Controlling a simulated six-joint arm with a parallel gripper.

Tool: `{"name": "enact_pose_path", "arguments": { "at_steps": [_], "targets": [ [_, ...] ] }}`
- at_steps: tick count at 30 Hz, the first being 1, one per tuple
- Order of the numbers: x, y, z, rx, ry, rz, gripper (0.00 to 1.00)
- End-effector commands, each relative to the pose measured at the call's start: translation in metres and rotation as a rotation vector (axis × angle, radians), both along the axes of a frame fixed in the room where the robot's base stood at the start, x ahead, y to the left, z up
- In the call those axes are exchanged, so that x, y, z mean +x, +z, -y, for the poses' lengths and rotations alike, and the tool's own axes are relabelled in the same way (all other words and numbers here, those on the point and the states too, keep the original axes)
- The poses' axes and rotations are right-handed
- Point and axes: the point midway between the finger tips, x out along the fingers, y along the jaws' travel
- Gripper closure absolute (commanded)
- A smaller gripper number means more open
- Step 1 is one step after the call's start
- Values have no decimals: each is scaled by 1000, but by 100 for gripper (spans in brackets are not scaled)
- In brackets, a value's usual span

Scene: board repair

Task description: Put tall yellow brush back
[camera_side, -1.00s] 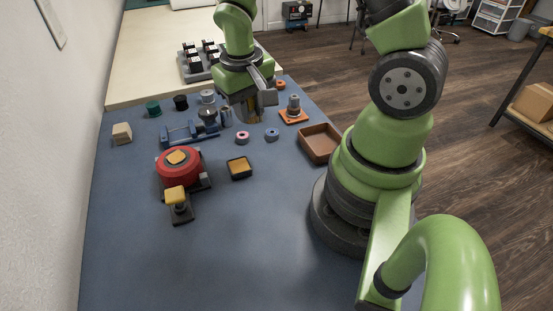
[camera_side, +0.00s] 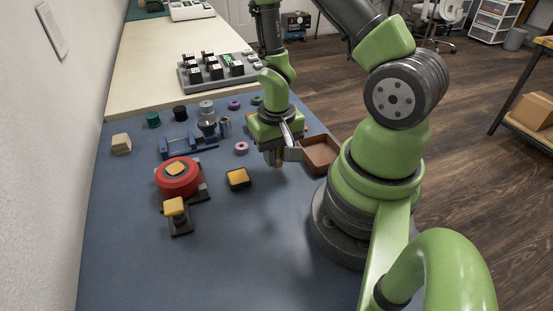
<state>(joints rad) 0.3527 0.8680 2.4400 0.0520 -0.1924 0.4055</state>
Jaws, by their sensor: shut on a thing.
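My gripper (camera_side: 278,162) is low over the right half of the blue mat, just left of the brown tray. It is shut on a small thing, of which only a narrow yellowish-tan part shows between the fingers. I cannot tell from this view whether it is a brush. The gap between its lower end and the mat is hard to judge. A yellow-topped black block (camera_side: 238,178) lies on the mat left of the gripper. A yellow block on a dark stand (camera_side: 175,207) is further left and nearer.
The brown tray (camera_side: 321,152) is close to the gripper's right side. A red round fixture (camera_side: 177,179), a blue holder (camera_side: 186,144), a pink ring (camera_side: 241,148) and a tan block (camera_side: 121,143) stand to the left. The front of the mat is clear.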

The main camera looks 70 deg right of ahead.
Motion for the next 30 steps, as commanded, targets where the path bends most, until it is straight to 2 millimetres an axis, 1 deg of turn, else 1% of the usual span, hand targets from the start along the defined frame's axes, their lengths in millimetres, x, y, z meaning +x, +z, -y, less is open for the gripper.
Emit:
{"name": "enact_pose_path", "arguments": {
  "at_steps": [1,5,17,18,20,21,30],
  "targets": [
    [-1,-7,0,2,0,-5,99],
    [0,-19,0,1,1,-2,99],
    [0,-23,0,1,0,-1,99],
    [0,-23,0,0,0,0,68],
    [0,-23,0,0,0,0,54],
    [0,-23,0,0,0,0,50],
    [0,-21,0,0,0,1,50]
  ]
}}
